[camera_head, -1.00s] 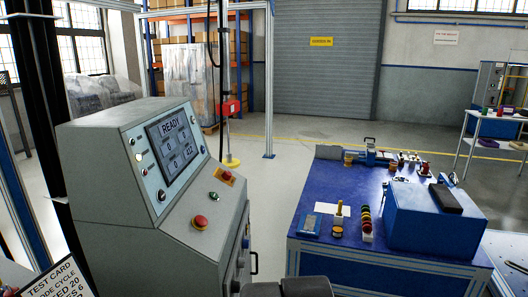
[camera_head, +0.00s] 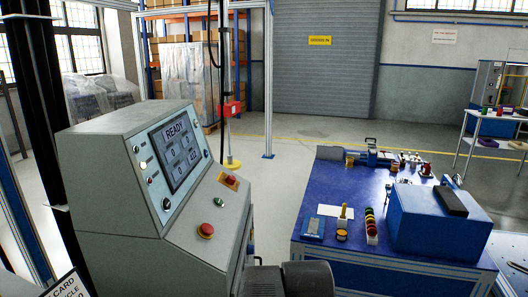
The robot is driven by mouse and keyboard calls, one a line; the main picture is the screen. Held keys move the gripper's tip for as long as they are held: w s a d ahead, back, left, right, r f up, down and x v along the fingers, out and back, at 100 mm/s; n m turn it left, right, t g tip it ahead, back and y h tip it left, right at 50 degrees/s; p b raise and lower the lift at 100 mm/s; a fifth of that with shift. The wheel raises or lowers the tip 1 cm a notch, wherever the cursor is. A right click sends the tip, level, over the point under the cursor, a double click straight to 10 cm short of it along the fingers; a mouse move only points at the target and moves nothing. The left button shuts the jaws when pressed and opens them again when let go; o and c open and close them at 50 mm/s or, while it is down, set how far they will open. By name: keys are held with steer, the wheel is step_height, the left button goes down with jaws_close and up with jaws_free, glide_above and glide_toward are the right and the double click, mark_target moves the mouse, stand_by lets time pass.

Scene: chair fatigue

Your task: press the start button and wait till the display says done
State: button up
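The grey control console (camera_head: 112,185) stands at the left. Its tilted display (camera_head: 175,148) reads READY, with smaller number fields below that are hard to read. A small green button (camera_head: 219,202) sits on the sloped panel below the display. A red mushroom button (camera_head: 206,230) is nearer to me, and a red button on a yellow plate (camera_head: 229,181) is farther back. A dark rounded part of my arm shows at the bottom edge, right of the console. My gripper's fingers are not in view.
A blue workbench (camera_head: 324,190) with small tools, coloured parts and a blue box (camera_head: 435,222) stands to the right. Part of a test card (camera_head: 66,290) shows at bottom left. Open floor lies beyond, towards the grey shutter (camera_head: 322,70).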

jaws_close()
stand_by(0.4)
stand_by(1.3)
